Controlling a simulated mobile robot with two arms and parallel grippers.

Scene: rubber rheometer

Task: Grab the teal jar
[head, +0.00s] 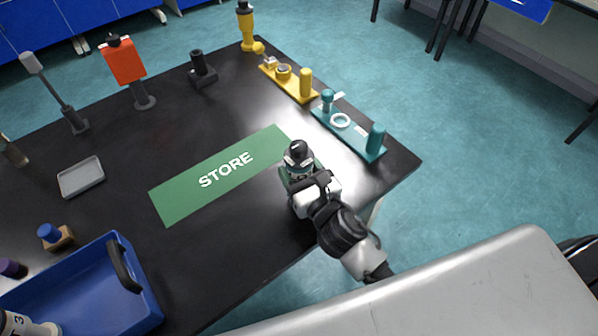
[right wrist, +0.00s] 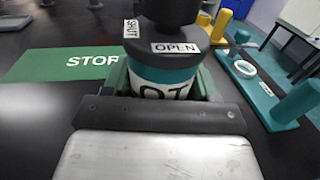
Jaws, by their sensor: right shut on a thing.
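The teal jar (head: 298,155) stands at the right end of the green STORE mat (head: 172,202). In the right wrist view the jar (right wrist: 165,77) has a dark lid marked OPEN and SHUT, a teal band and a white label with dark letters, partly hidden. My right gripper (head: 303,179) is shut on the jar from the near side. The jar's base is hidden. My left gripper is not in view.
A teal stand (head: 350,136) with posts and a ring and a yellow stand (head: 288,82) lie along the right edge. A blue crate (head: 95,295) is at the front left, a grey tray (head: 81,177) behind it.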

